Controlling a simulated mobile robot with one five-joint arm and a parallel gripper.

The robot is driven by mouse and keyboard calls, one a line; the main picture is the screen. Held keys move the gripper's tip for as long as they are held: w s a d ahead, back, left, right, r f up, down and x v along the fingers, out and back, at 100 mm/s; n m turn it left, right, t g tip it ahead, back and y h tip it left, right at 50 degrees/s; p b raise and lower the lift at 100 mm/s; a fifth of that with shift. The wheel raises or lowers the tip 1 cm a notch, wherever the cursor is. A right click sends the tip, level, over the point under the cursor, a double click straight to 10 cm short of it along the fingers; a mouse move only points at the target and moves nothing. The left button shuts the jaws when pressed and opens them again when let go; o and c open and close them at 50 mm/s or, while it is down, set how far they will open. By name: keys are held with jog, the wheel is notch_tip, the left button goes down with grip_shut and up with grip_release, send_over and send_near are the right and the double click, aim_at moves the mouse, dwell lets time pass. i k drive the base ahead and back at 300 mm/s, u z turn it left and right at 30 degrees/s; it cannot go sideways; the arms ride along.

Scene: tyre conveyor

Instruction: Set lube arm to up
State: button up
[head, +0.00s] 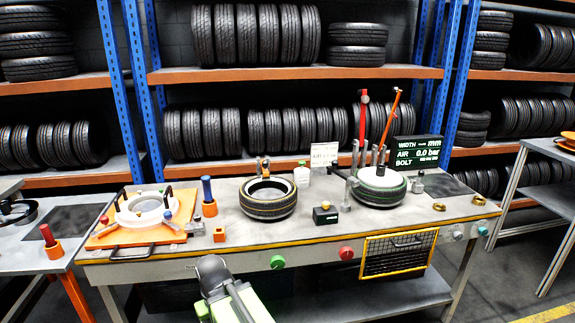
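Two levers stand by the wheel station on the right half of the bench. A red lever (363,118) is upright, and an orange lever (389,118) leans to the right at its top. No readable label shows which part is the lube arm. A tyre on a pale rim (380,187) lies flat below them, with several grey posts around it. My arm comes in at the bottom, and its dark grey end (213,270) is in front of the bench, apart from the levers. Its fingertips cannot be made out.
The bench (330,225) also holds another tyre (267,198), an orange tray (133,233) with a white ring, a blue-topped orange holder (208,198) and a small black box (325,214). A display (418,151) stands behind. Knobs and a wire basket (398,254) are on the front.

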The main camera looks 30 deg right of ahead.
aim_at(265, 164)
jog(key=u, duration=0.05)
jog(key=i, duration=1)
jog(key=z, duration=0.05)
